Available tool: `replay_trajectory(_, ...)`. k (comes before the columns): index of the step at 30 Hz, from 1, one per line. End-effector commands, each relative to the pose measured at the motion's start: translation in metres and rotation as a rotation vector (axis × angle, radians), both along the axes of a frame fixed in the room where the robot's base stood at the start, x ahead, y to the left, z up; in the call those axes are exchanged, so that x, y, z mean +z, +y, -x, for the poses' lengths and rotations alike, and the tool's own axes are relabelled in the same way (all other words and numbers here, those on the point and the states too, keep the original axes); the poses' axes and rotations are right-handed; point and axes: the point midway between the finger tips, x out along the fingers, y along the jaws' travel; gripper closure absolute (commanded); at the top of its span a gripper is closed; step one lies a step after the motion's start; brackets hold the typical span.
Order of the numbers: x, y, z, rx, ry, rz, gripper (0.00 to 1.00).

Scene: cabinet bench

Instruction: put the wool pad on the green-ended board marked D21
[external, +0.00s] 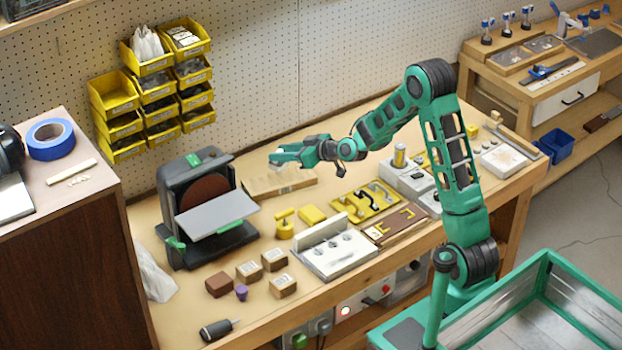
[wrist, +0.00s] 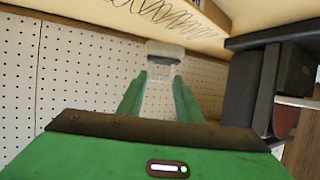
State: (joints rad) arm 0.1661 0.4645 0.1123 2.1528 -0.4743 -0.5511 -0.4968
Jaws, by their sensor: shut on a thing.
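My gripper (external: 281,158) is shut on a small pale pad, which looks like the wool pad, above the back of the bench. In the wrist view the pale pad (wrist: 166,50) sits at the tips of the green fingers (wrist: 160,80). A light wooden board (external: 290,187) lies on the bench just below my gripper. In the wrist view a wooden surface with dark scribbled lines (wrist: 165,14) shows beyond the pad. I cannot make out a green end or a D21 mark on any board.
A disc sander (external: 205,205) stands left of my gripper, and its dark body (wrist: 255,85) fills the right of the wrist view. Yellow bins (external: 150,85) hang on the pegboard behind. Wooden blocks (external: 250,271), a white fixture (external: 327,250) and a yellow tray (external: 365,203) occupy the front and middle.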

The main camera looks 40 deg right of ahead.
Motion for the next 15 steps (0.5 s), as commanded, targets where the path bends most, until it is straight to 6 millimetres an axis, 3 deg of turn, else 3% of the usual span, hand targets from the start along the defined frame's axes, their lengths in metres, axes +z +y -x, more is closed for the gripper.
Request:
replay_trajectory(10,-0.038,0.0,0.0,0.0,0.003,-0.001,0.9)
replay_trajectory(15,-0.04,0.0,0.0,0.0,-0.001,0.0,0.9)
